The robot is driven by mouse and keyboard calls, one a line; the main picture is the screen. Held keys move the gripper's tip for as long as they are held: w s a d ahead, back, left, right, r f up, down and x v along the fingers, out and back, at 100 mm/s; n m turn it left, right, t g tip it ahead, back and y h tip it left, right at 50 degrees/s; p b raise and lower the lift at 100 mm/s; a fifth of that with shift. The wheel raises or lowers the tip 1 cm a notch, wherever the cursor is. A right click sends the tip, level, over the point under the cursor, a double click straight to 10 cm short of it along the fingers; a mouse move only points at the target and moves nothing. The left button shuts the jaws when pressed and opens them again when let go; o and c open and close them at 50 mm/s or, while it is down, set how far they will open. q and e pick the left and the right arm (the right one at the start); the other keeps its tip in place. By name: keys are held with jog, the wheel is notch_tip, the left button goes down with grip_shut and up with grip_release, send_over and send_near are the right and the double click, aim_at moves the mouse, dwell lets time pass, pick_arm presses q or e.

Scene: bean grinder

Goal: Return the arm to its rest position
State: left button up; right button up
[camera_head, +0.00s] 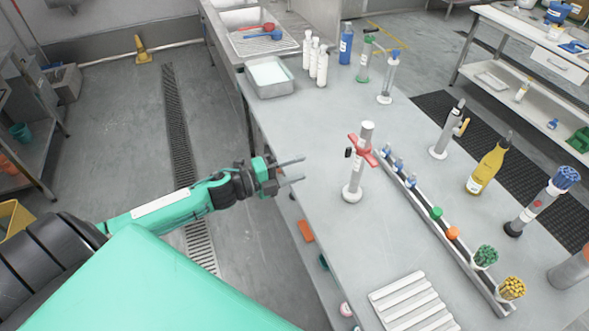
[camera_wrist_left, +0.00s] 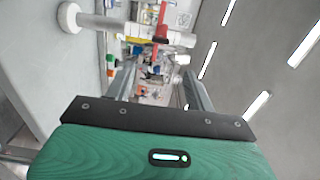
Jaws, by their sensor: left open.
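My left gripper (camera_head: 291,171) reaches in from the left in the head view, its two thin fingers apart and nothing between them. It is at the left edge of the grey table (camera_head: 310,140). The grinder (camera_head: 357,165), a grey upright cylinder with a red part near its top, stands on the table to the right of the fingertips, with a clear gap. In the left wrist view the gripper's fingers (camera_wrist_left: 155,88) are spread, and the grinder (camera_wrist_left: 125,25) lies sideways across the upper left of the picture. My right gripper is in neither view.
A rail (camera_head: 440,225) with several small coloured items runs along the table. A yellow bottle (camera_head: 487,168) stands to its right, a white slatted rack (camera_head: 412,303) at the front. A metal tray (camera_head: 269,77) and white bottles (camera_head: 318,62) are at the back. Floor left of the table is open.

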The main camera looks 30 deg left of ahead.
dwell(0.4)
pick_arm(q)
jog(key=a+f+n+y, duration=0.4)
jog(key=f+n, duration=0.1)
jog(key=f, duration=0.5)
jog(key=a+f+n+y, duration=0.3)
jog(key=a+f+n, duration=0.1)
jog(key=f, duration=0.7)
jog(key=s+a+f+n+g+y, duration=0.1)
jog(key=s+f+n+g+y, duration=0.2)
jog(key=f, duration=0.5)
jog(key=s+a+f+n, duration=0.1)
jog(key=s+f+n, duration=0.2)
jog(key=s+f, duration=0.45)
jog(key=s+d+f+n+g+y, duration=0.1)
jog(key=s+d+f+n+g, duration=0.15)
jog(key=s+f, duration=0.6)
jog(key=s+d+f+n+g, duration=0.1)
jog(key=s+f+n+g, duration=0.15)
jog(key=s+f, duration=0.6)
jog(key=s+d+f+n+g, duration=0.1)
jog(key=s+d+f, duration=0.3)
jog(key=s, duration=0.5)
jog(key=s+d+f+n+g, duration=0.2)
jog(key=s+d+f+g, duration=0.2)
jog(key=s, duration=0.5)
jog(key=shift+s+d, duration=0.4)
jog(key=shift+d, duration=0.1)
jog(key=shift+w, duration=0.1)
